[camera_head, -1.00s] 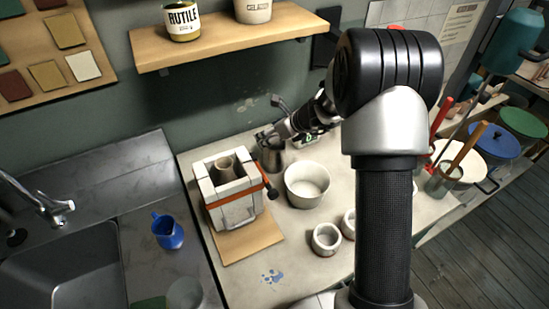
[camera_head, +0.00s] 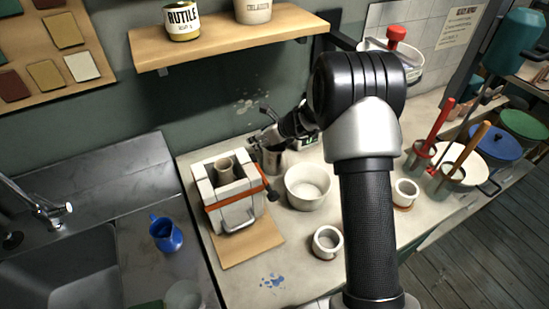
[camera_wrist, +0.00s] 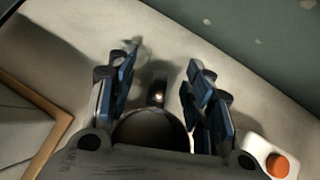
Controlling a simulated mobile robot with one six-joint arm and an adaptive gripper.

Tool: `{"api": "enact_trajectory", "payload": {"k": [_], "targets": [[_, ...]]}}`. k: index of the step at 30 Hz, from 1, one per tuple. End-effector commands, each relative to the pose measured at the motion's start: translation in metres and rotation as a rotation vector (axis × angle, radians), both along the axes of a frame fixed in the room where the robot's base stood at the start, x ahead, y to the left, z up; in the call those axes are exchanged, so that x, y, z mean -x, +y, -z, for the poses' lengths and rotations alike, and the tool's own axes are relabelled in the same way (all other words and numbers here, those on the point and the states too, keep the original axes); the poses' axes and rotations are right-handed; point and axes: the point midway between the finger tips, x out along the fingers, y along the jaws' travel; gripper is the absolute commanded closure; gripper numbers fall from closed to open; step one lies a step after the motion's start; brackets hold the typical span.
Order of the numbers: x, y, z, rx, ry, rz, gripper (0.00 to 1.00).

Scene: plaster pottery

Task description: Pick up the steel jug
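The steel jug (camera_head: 273,159) stands on the worktop behind the plaster mould, partly hidden by my gripper. In the wrist view the jug's round rim and dark inside (camera_wrist: 150,128) show at the bottom middle, with its handle (camera_wrist: 157,91) pointing up the picture. My gripper (camera_wrist: 161,72) is open, its blue-padded fingers one on each side of the jug and handle, with gaps visible beside the handle. My gripper (camera_head: 265,138) also shows at the jug's top in the head view; whether any finger touches the jug cannot be told.
The strapped plaster mould (camera_head: 232,196) on a wooden board is close at the jug's left front. A white bowl (camera_head: 308,187) is close at its right front. A small white cup (camera_head: 327,242) stands nearer. A blue jug (camera_head: 165,234) stands by the sink. A shelf (camera_head: 230,42) hangs above.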

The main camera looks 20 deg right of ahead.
Motion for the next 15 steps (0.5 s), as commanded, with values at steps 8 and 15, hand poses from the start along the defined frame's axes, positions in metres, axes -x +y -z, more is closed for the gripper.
{"api": "enact_trajectory", "payload": {"k": [8, 15], "targets": [[0.0003, -0.0001, 0.0003, 0.001, 0.001, 0.000, 0.75], [0.0005, -0.0002, 0.0007, 0.000, 0.001, 0.001, 0.91]]}}
